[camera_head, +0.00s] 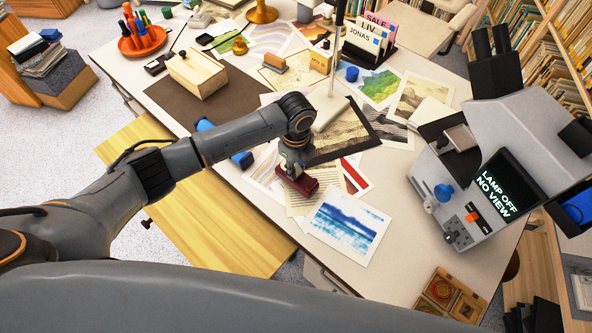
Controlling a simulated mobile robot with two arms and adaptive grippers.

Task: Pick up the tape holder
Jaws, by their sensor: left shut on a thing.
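My left gripper (294,168) reaches down over the papers near the middle of the table. It is shut on a dark red, block-like thing (299,187), which looks like the tape holder. The fingers and wrist cover its upper part. It is over or on the prints, and I cannot tell whether it is lifted. My right gripper is not in view.
A print of blue waves (346,226) lies just right of the dark red thing. A blue object (242,160) is partly hidden behind my left arm. A wooden box (196,74) stands at the back left. A large grey viewer machine (476,188) stands at the right.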

